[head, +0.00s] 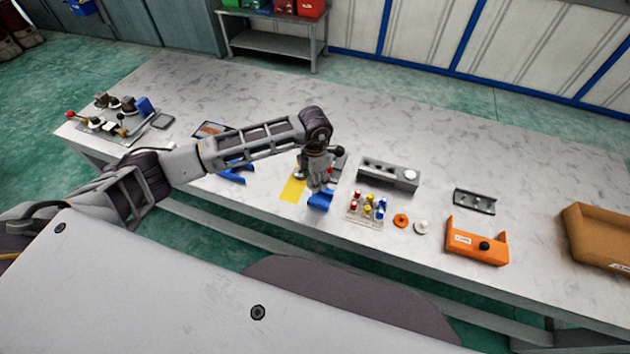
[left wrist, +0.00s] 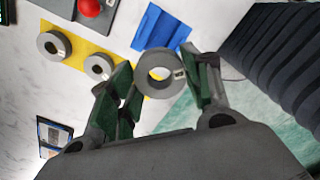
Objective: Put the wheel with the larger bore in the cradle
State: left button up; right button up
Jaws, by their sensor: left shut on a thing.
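My left gripper (left wrist: 160,78) is shut on a grey wheel (left wrist: 145,86), whose round bore faces the wrist camera. In the head view the gripper (head: 318,188) is over the front part of the table, and the held wheel cannot be made out there. A blue cradle-like block (left wrist: 157,30) with a groove lies just beyond the held wheel; it also shows in the head view (head: 320,202). Two more grey wheels, one (left wrist: 41,41) farther left and one (left wrist: 88,65) nearer, lie on the yellow mat. Distance makes the bores hard to compare. My right gripper is not in view.
The yellow mat (head: 292,191) lies left of the gripper. A red knob (left wrist: 89,7) stands close by. A rack of coloured pegs (head: 366,208), a grey block (head: 388,173) and an orange holder (head: 476,242) stand to the right. The back of the table (head: 400,125) is clear.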

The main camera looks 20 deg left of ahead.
pick_arm(q)
jog(key=shift+w+d, duration=0.25)
jog(key=shift+d, duration=0.3)
jog(key=shift+w+d, duration=0.2)
jog(key=shift+d, duration=0.3)
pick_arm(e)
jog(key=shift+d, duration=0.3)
pick_arm(q)
jog(key=shift+w+a, duration=0.1)
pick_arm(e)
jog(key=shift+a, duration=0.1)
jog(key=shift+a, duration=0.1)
pick_arm(q)
jog(key=shift+f, duration=0.15)
jog(key=shift+f+b, duration=1.35)
jog(key=shift+f, duration=1)
jog(key=shift+f+b, duration=0.7)
jog(key=shift+f, duration=0.3)
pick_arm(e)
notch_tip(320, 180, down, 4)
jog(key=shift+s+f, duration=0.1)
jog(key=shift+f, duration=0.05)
